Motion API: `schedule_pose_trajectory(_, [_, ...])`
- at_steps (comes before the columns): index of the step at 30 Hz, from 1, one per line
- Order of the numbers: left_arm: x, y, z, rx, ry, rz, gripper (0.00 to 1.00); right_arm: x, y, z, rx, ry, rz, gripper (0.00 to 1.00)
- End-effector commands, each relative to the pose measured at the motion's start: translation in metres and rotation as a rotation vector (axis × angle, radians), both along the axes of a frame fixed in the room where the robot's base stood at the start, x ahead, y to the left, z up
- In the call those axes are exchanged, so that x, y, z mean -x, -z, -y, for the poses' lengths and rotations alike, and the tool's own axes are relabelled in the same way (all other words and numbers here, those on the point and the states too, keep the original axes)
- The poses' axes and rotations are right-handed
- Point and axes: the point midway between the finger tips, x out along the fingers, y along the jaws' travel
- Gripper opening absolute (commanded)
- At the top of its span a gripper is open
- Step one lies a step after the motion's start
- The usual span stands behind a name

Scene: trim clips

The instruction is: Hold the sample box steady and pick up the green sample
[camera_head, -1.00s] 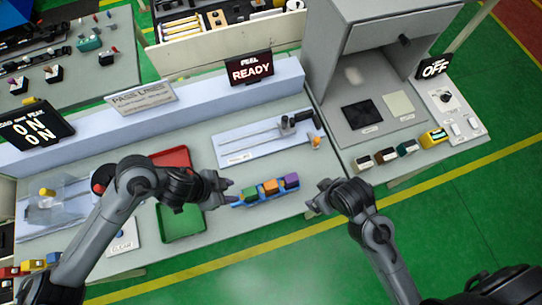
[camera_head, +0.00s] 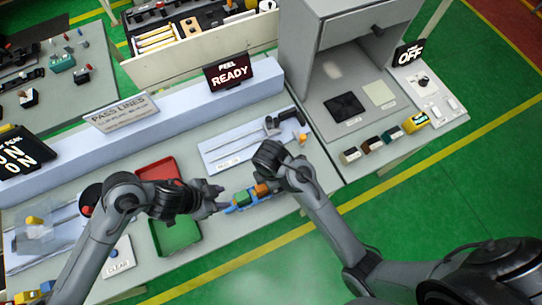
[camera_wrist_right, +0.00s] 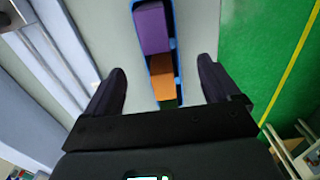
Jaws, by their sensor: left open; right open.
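The sample box (camera_head: 231,209) is a narrow blue tray on the bench, left of centre. The green sample (camera_head: 241,198) stands in its left part, beside the orange sample (camera_head: 262,189). The purple sample (camera_wrist_right: 152,28) shows in the right wrist view but is hidden by my right arm in the head view. My left gripper (camera_head: 223,197) is open at the box's left end; contact cannot be told. My right gripper (camera_wrist_right: 162,75) is open above the box, its fingers on either side of the orange sample in the picture. The green sample is mostly hidden there.
A green tray (camera_head: 188,245) and a red tray (camera_head: 157,168) lie left of the box. A white slide fixture (camera_head: 225,155) is behind it. A grey cabinet (camera_head: 310,60) stands at the back right. Several small blocks line the bench's right front edge.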

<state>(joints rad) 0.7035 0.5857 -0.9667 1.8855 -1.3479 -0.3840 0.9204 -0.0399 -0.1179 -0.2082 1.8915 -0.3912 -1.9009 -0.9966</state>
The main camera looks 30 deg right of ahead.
Motion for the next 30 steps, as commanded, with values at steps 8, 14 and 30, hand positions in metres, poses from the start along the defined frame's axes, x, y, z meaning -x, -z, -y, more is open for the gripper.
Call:
schedule_pose_trajectory(8, [0.0, 0.0, 0.0, 0.0, 0.0, 0.0, 0.43, 0.001, 0.044, 0.001, 0.002, 0.001, -0.002, 0.89])
schedule_pose_trajectory(14, [0.0, 0.0, 0.0, 0.0, 0.0, 0.0, 0.43, 0.0, 0.066, 0.0, 0.0, 0.001, 0.0, 0.89])
schedule_pose_trajectory(30, [0.0, 0.0, 0.0, 0.0, 0.0, 0.0, 0.43, 0.0, 0.076, 0.0, 0.0, 0.003, 0.001, 0.83])
